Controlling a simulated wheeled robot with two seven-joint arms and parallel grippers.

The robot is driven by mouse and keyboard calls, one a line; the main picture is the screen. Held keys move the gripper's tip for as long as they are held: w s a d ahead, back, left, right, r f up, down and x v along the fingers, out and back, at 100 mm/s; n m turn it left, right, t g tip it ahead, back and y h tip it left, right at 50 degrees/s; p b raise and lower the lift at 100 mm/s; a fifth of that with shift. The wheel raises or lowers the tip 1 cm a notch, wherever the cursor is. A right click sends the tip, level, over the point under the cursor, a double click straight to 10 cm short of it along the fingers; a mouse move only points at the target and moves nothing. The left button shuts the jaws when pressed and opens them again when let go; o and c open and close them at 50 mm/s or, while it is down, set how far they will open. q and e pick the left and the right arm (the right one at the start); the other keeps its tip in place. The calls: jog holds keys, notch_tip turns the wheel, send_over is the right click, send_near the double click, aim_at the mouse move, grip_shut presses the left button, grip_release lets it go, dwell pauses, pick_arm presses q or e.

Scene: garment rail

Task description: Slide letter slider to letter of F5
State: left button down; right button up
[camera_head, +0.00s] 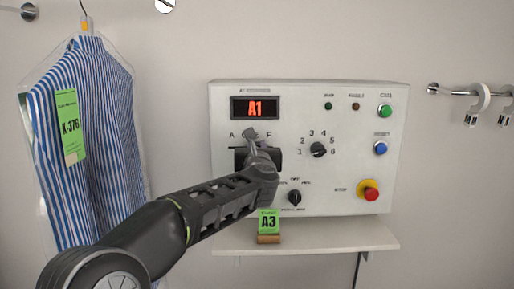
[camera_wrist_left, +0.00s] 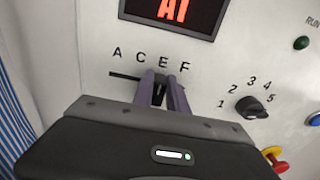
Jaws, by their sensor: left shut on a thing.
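The control panel (camera_head: 225,180) has a red display (camera_head: 254,108) reading A1. Below it is a row of letters A, C, E, F, clear in the left wrist view, over a dark horizontal slot (camera_wrist_left: 125,75). My left gripper (camera_head: 252,136) is at this slot; in the left wrist view its purple fingers (camera_wrist_left: 162,88) are shut on the dark letter slider (camera_wrist_left: 159,92), roughly under E. The fingers hide part of the slot and the slider's base. The number knob (camera_head: 318,150), ringed by numbers, is right of the gripper. My right gripper is not in view.
A striped shirt (camera_head: 95,150) with a K-376 tag hangs left. Green (camera_head: 385,111), blue (camera_head: 380,148) and red (camera_head: 371,194) buttons line the panel's right side. My left arm crosses the lower left.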

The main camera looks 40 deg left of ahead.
aim_at(271, 142)
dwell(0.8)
pick_arm(q)
jog(key=w+d, duration=0.2)
jog(key=d, duration=0.1)
jog(key=shift+w+d, duration=0.1)
jog(key=shift+w, duration=0.1)
jog(key=shift+s, duration=0.1)
jog(key=c, duration=1.8)
grip_release()
jog(key=o, duration=0.5)
jog(key=shift+c, duration=0.2)
